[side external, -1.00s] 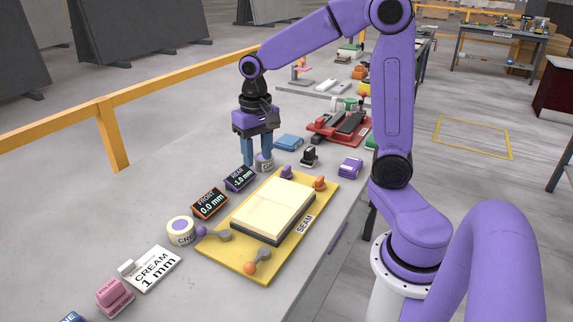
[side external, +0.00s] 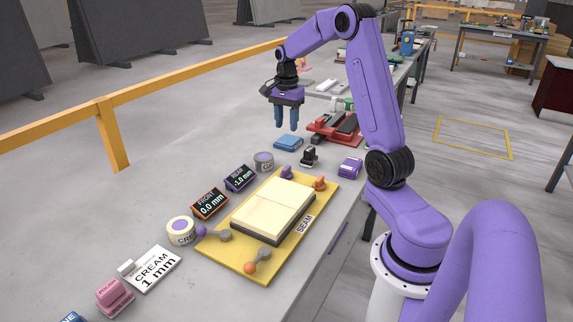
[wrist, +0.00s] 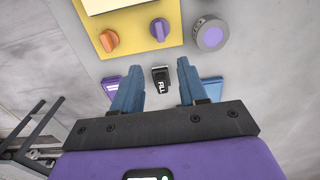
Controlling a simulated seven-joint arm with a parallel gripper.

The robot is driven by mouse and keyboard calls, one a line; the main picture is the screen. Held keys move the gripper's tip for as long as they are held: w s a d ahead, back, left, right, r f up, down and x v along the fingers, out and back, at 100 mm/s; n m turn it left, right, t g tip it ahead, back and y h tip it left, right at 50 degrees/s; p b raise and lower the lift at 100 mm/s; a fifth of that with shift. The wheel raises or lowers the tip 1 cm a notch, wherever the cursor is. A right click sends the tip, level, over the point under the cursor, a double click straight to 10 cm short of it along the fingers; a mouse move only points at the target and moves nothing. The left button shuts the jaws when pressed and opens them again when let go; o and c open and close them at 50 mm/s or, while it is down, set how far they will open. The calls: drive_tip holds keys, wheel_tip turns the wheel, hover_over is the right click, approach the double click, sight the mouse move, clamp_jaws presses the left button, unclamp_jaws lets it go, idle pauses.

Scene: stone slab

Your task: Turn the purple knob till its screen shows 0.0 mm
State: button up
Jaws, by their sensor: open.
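The purple knob (side external: 286,172) sits at the rear corner of the yellow board (side external: 222,258). It also shows in the wrist view (wrist: 160,29), between the orange knob (wrist: 109,41) and a grey tin with a purple top (wrist: 209,34). The purple-edged REAR screen (side external: 240,179) appears to read -1.0 mm. The orange-edged FRONT screen (side external: 209,204) reads 0.0 mm. In the wrist view my gripper (wrist: 160,76) touches nothing.
A cream slab pair (side external: 272,213) lies on the board. Levers with purple (side external: 201,231) and orange (side external: 250,268) ends are at its front. The black FILL item (side external: 309,156), blue block (side external: 288,142), purple block (side external: 350,167) and red tool (side external: 335,128) stand nearby.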

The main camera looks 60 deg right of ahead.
sight(286, 168)
wheel_tip(286, 168, down, 15)
drive_tip(key=shift+f, duration=0.2)
idle(0.3)
clamp_jaws()
